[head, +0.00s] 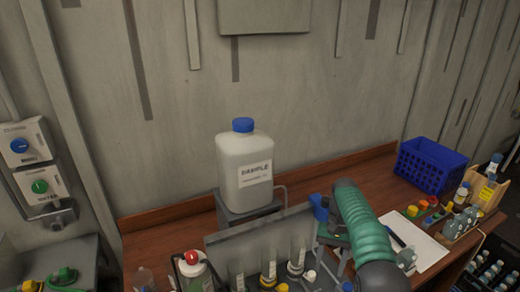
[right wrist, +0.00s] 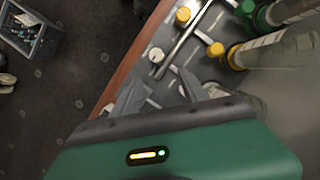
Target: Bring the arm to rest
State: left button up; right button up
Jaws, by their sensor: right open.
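My right arm (head: 365,230), green with dark grey joints, reaches in over the right half of the wooden bench (head: 180,243) in the head view. Its gripper is mostly hidden there behind the arm. In the right wrist view my right gripper (right wrist: 170,88) shows two grey fingers spread apart with nothing held between them. The fingers are above the bench edge, close to capped vials. I cannot tell whether they touch anything. My left gripper is in neither view.
A white jug labelled sample (head: 245,170) stands on a grey stand behind a grey panel (head: 255,247). Vials (head: 268,268) and a red-capped bottle (head: 193,270) stand in front. A blue crate (head: 430,165) sits right. In the wrist view, a grey bin (right wrist: 30,38) stands on open floor.

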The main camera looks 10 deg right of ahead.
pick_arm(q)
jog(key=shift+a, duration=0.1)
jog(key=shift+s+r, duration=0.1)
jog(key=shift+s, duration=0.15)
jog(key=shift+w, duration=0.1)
pick_arm(e)
jog(key=s+a+n+t, duration=0.2)
jog(key=s+a+t, duration=0.1)
jog(key=s, duration=0.9)
jog(key=s+a+n+t+h, duration=0.1)
jog(key=s+a+n+t, duration=0.1)
jog(key=s, duration=1)
jog(key=shift+a+f+n+t+h, duration=0.3)
jog(key=shift+a+t, duration=0.3)
jog(key=shift+a, duration=0.4)
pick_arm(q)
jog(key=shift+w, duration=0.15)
pick_arm(e)
jog(key=shift+w, duration=0.15)
jog(key=shift+r, duration=0.15)
dwell(0.5)
